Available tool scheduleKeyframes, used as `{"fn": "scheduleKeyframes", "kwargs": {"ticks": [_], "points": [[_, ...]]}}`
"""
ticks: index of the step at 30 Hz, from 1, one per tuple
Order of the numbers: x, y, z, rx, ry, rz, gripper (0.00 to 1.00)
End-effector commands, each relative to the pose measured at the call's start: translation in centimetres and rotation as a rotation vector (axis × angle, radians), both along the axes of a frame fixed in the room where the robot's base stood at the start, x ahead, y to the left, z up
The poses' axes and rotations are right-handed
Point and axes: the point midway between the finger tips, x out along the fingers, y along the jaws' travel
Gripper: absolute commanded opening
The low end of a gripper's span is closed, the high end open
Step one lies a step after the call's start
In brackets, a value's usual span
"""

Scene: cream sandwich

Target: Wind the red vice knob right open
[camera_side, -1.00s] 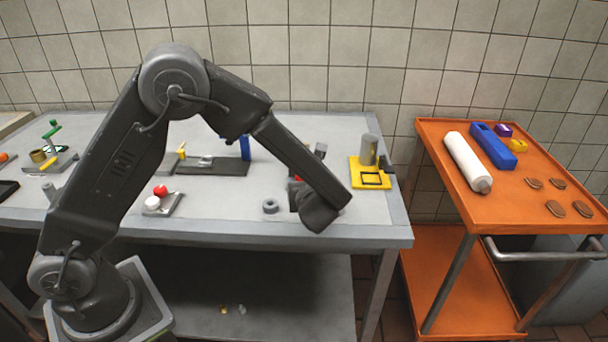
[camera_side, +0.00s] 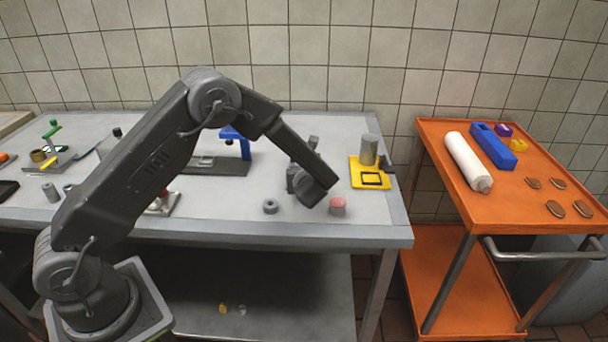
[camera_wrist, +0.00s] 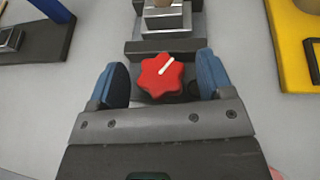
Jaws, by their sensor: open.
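The red vice knob (camera_wrist: 172,84) is star-shaped with a white line on its face, pointing up and right in the wrist view. My gripper (camera_wrist: 161,76) is open, with one blue finger on each side of the knob. Narrow gaps show between the fingers and the knob, with no clear contact. The grey vice (camera_wrist: 166,46) lies beyond the knob, with a brownish piece (camera_wrist: 164,4) at its top edge. In the side view, my gripper (camera_side: 313,192) is over the front of the vice (camera_side: 291,178) and hides the knob.
A yellow plate (camera_side: 366,182) with a grey cylinder (camera_side: 370,149) stands further right. A blue upright (camera_side: 245,148) stands on a dark base behind.

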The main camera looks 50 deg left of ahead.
Motion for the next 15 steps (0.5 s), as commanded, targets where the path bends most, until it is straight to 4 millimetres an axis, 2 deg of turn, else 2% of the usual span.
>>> {"fn": "scheduleKeyframes", "kwargs": {"ticks": [3, 15], "points": [[-0.01, -0.02, 0.0, 0.0, 0.0, 0.0, 0.72], [-0.04, -0.05, 0.0, -0.001, 0.001, 0.0, 0.34]]}}
